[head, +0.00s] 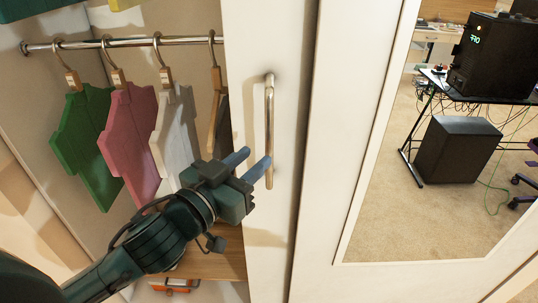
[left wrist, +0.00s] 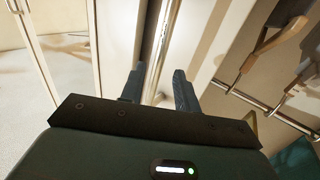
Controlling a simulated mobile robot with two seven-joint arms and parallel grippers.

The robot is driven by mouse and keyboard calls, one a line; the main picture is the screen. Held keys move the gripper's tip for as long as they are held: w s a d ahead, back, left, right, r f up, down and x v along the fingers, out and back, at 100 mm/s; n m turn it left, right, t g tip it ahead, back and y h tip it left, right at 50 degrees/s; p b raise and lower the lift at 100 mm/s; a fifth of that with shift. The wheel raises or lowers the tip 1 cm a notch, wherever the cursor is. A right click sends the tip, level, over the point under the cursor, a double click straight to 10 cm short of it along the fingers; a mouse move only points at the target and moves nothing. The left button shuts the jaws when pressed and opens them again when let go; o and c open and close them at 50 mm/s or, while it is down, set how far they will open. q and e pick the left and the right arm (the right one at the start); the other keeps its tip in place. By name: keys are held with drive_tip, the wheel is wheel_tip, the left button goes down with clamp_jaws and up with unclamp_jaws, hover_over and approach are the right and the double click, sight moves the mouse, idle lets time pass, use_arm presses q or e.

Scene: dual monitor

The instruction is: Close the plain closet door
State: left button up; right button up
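The plain closet door (head: 240,60) is a white panel with a vertical metal bar handle (head: 269,100). The closet stands open to its left. My left gripper (head: 247,160) is at the lower part of the handle, its two blue fingers pointing at the door. In the left wrist view, the fingers (left wrist: 158,88) are apart and the handle (left wrist: 163,45) runs between them. I cannot tell whether either finger touches it. My right gripper is not in view.
Green, pink and white shirts (head: 130,135) hang from a rail (head: 130,42) inside the closet, close to my left arm. A mirrored door (head: 400,215) stands to the right and reflects a desk and a black computer tower.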

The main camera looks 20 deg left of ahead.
sight(267, 147)
use_arm(q)
drive_tip(key=shift+w+d+f+b, duration=0.15)
drive_tip(key=shift+w+b, duration=0.25)
drive_tip(key=shift+w, duration=0.1)
drive_tip(key=shift+w+f+b, duration=0.15)
drive_tip(key=shift+w+b, duration=0.1)
drive_tip(key=shift+b, duration=0.45)
drive_tip(key=b+x, duration=0.1)
drive_tip(key=b, duration=0.3)
drive_tip(key=shift+w+d, duration=0.2)
drive_tip(key=shift+w, duration=0.15)
drive_tip(key=shift+w+b, duration=0.2)
drive_tip(key=shift+b, duration=0.2)
drive_tip(key=shift+w+d+r+p, duration=0.2)
drive_tip(key=shift+w+r+p, duration=0.15)
drive_tip(key=shift+w, duration=0.2)
drive_tip(key=shift+w+d, duration=0.25)
drive_tip(key=shift+w, duration=0.3)
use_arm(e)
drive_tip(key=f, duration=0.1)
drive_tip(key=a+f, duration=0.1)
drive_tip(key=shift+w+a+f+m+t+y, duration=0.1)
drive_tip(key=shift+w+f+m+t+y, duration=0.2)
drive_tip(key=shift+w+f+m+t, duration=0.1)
use_arm(q)
drive_tip(key=shift+c, duration=0.4)
clamp_jaws()
